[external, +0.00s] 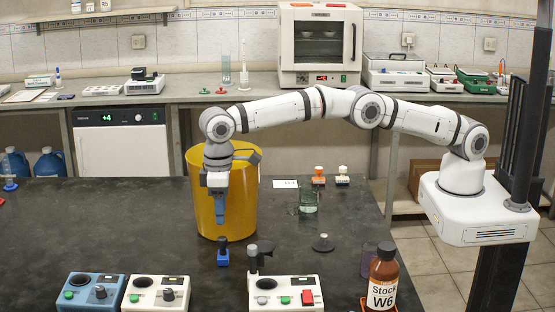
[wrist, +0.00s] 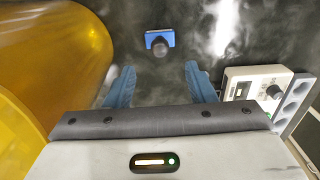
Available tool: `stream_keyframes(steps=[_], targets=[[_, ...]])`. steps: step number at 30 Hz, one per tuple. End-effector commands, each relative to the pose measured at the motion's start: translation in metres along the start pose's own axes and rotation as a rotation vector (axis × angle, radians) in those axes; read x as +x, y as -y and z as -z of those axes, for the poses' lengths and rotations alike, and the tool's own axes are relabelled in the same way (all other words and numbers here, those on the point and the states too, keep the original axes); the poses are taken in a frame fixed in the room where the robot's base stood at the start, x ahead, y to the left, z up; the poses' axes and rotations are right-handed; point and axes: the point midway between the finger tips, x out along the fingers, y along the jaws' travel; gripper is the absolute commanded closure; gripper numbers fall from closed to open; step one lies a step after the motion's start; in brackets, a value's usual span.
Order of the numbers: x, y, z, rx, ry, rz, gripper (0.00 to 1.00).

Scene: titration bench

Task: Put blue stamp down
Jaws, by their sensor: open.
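The blue stamp (external: 223,254) stands upright on the dark bench top (external: 190,266), its dark handle up. In the wrist view the blue stamp (wrist: 160,41) lies ahead of the fingertips, centred between them, and is clear of both. My gripper (external: 220,222) is above the stamp in the external view, pointing down, with nothing held. In the wrist view my gripper (wrist: 161,72) has its two blue fingers spread apart.
A yellow bin (external: 240,190) stands close behind my gripper. Control boxes (external: 155,294) line the front edge, with a white stirrer unit (external: 285,293) to the right. A beaker (external: 308,203), orange and white stamps (external: 318,177) and a brown Stock W6 bottle (external: 382,278) are further right.

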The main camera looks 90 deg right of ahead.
Motion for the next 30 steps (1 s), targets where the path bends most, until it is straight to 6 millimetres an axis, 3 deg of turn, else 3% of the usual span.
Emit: stream_keyframes(steps=[8, 18, 27, 30], targets=[[0.005, 0.002, 0.006, -0.012, -0.054, 0.011, 0.5], [0.009, 0.015, 0.027, -0.125, -0.47, 0.092, 0.5], [-0.007, 0.022, 0.006, -0.246, -0.834, 0.171, 0.5], [0.0, 0.017, -0.008, -0.281, -0.932, 0.191, 0.5]])
